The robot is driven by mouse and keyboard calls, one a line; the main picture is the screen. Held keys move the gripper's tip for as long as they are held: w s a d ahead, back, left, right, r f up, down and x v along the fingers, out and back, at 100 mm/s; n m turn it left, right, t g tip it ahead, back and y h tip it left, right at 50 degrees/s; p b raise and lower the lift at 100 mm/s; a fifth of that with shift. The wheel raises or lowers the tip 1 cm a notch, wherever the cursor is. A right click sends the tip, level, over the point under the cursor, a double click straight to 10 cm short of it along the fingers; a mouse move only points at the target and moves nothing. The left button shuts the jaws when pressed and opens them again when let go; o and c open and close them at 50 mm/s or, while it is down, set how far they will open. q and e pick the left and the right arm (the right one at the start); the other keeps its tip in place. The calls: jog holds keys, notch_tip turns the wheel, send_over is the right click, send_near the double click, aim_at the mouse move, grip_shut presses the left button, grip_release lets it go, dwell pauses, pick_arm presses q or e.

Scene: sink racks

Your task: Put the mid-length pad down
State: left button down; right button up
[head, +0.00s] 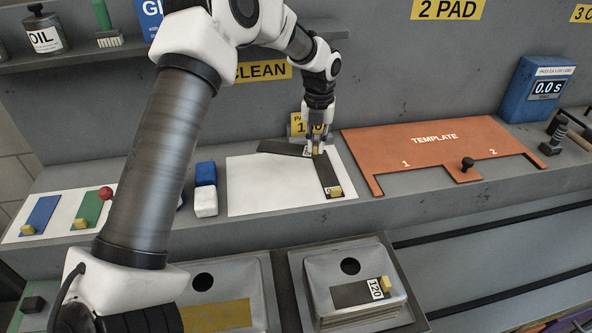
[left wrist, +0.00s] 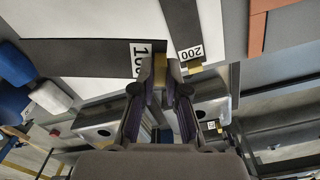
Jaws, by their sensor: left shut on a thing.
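My left gripper (head: 317,152) is shut on the yellow grip block of a dark pad (head: 281,147), whose partly hidden label in the left wrist view starts with 16. This pad (left wrist: 85,58) points left, near the back edge of a white sheet (head: 262,190). I cannot tell whether it touches the sheet. A longer dark pad (head: 326,175) marked 200 (left wrist: 190,53) lies at the sheet's right side, its yellow block towards the front; the two pads come close at the gripper. A pad (head: 352,294) marked 120 lies on the right sink's stack. My right gripper is out of view.
An orange template (head: 430,150) with a black knob lies right of the sheet. A white board (head: 60,213) with blue and green pads is farther left. The sheet's front left is clear.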

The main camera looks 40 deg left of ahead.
aim_at(313, 154)
pick_arm(q)
jog(key=f, duration=0.1)
jog(key=s+f+p, duration=0.1)
jog(key=f, duration=0.3)
jog(key=f+p, duration=0.2)
jog(key=f, duration=0.1)
jog(key=shift+w+f, duration=0.35)
jog(key=shift+w, duration=0.05)
jog(key=shift+s+f, duration=0.15)
jog(key=shift+s, duration=0.05)
jog(key=shift+f, duration=0.2)
jog(key=c, duration=1.2)
grip_release()
jog(key=shift+w, duration=0.15)
jog(key=shift+r, duration=0.1)
